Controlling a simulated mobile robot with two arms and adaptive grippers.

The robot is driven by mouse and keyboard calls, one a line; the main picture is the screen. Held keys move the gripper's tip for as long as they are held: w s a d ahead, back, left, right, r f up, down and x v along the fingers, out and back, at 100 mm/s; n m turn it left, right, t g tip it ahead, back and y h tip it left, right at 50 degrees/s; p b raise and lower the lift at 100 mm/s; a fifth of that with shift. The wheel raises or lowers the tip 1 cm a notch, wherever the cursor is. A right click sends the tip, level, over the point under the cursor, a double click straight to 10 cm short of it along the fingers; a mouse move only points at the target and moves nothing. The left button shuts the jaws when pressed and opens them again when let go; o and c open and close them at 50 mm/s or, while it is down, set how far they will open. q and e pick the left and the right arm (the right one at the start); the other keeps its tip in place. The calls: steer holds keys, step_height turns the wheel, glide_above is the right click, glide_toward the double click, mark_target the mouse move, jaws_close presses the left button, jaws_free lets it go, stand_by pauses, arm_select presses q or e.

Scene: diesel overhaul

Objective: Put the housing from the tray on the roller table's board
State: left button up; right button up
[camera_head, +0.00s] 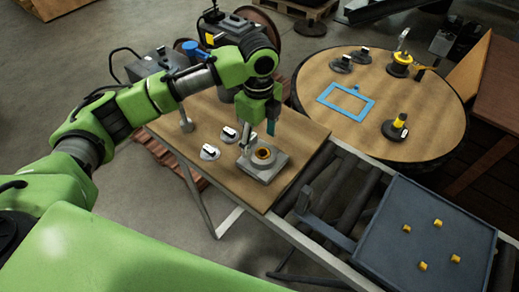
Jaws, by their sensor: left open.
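The housing (263,169), a grey block with a flat square base and a brass-coloured ring in its top, sits upright on the wooden board (212,117) of the roller table, near the board's front right. My left gripper (260,141) is open, pointing down just above and behind the housing. One grey finger overlaps the housing's back left in the picture; whether it touches cannot be told. The blue-grey tray (392,245) at the lower right holds several small yellow pieces and no housing. My right gripper is not in view.
Two small black-and-white parts (209,152) lie left of the housing. Rollers (345,190) separate board and tray. A round table (310,85) behind carries a blue frame (346,102), a yellow-and-black tool (395,127) and other parts. Grey machinery stands behind the board.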

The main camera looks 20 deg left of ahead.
arm_select(q)
step_height(320, 180, up, 7)
steer(key=shift+b, duration=0.45)
stand_by(0.3)
